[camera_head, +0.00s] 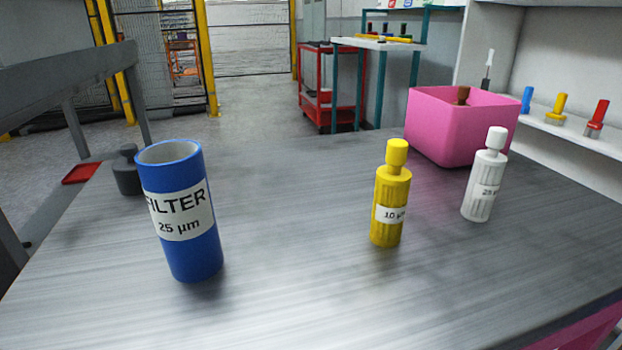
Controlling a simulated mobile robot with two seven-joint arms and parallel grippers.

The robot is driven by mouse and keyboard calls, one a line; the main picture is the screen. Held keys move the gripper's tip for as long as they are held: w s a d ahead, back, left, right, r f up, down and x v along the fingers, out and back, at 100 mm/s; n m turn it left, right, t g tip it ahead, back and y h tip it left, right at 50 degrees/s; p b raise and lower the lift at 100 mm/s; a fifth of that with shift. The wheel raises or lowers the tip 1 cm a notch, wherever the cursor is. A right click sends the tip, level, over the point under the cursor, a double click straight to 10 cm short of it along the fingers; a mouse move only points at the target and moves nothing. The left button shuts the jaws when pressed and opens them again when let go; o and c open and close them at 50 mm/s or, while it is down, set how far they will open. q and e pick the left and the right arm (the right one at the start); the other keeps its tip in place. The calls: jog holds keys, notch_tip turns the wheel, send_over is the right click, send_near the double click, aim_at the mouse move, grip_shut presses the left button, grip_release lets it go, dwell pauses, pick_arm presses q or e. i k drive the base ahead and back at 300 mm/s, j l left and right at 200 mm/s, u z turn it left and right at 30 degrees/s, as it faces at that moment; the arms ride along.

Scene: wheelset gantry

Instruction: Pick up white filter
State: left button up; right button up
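The white filter (484,180) stands upright on the grey table at the right, in front of the pink bin. It has a ribbed body, a narrower knob on top and a label whose text is only partly readable. Neither of my grippers shows in the head view, and nothing touches the white filter.
A yellow filter (391,200) labelled 10 µm stands left of the white one. A blue cylinder (183,215) labelled FILTER 25 µm stands at the left, with a dark grey object (127,172) behind it. The pink bin (444,130) sits at the back right. The table's middle (290,220) is clear.

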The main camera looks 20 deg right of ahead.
aim_at(489, 166)
jog(key=k+l, duration=0.1)
jog(key=l, duration=0.3)
jog(key=k+l, duration=0.1)
jog(key=l, duration=0.3)
jog(key=k+l, duration=0.1)
jog(key=l, duration=0.3)
